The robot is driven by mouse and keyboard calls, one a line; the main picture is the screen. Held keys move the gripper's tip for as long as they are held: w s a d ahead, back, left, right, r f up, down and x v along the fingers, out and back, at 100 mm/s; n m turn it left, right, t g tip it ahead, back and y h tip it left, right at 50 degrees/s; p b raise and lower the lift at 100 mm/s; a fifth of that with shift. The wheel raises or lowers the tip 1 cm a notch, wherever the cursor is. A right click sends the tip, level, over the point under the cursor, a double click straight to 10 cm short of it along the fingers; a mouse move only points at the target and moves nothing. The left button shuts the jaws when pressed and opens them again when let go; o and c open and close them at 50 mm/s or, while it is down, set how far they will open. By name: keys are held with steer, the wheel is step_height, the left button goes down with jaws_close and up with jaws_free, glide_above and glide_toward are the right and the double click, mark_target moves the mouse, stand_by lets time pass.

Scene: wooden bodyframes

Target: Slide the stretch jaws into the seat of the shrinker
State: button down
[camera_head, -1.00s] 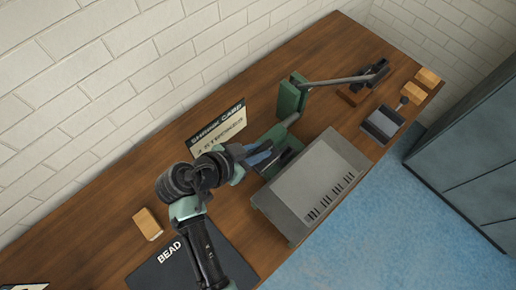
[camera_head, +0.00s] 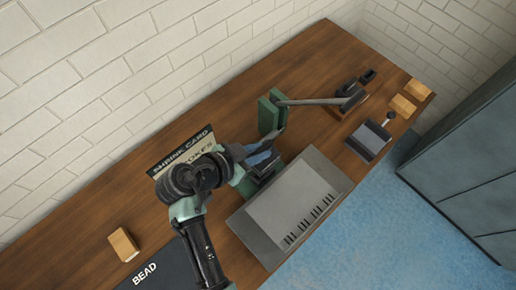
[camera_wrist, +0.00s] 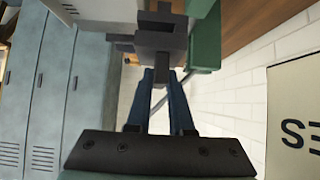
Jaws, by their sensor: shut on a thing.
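The shrinker is a green machine (camera_head: 270,115) with a long grey lever, standing on the bench; it also shows in the wrist view (camera_wrist: 206,38). My gripper (camera_head: 268,158) has blue fingers and is at the shrinker's near side. In the wrist view its fingers (camera_wrist: 162,75) are shut on a dark grey block, which appears to be the stretch jaws (camera_wrist: 160,43). The block is ahead of the fingertips, close beside the green body. The fingers and arm hide most of the seat in the head view. I cannot tell whether the jaws touch the seat.
A grey panel with black stripes (camera_head: 330,175) lies right of the gripper. Wooden blocks (camera_head: 403,104) and a grey box (camera_head: 370,138) are at the right. Another wooden block (camera_head: 123,244) is at the left.

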mark_target(258, 168)
steer(key=shift+w+r, duration=0.1)
steer(key=shift+r, duration=0.1)
steer(key=shift+f+b, duration=2.65)
steer(key=shift+f, duration=0.25)
steer(key=shift+f+b, duration=1.8)
steer(key=c, duration=0.7)
jaws_free()
steer(key=shift+s+f, duration=0.2)
steer(key=shift+f, duration=0.05)
steer(key=shift+s+a+r, duration=0.15)
steer(key=shift+a+r, duration=0.1)
steer(key=shift+r, duration=0.1)
steer(key=b+v, duration=0.1)
steer(key=v, duration=1.1)
steer(key=shift+r+b, duration=0.2)
steer(key=shift+b, duration=0.1)
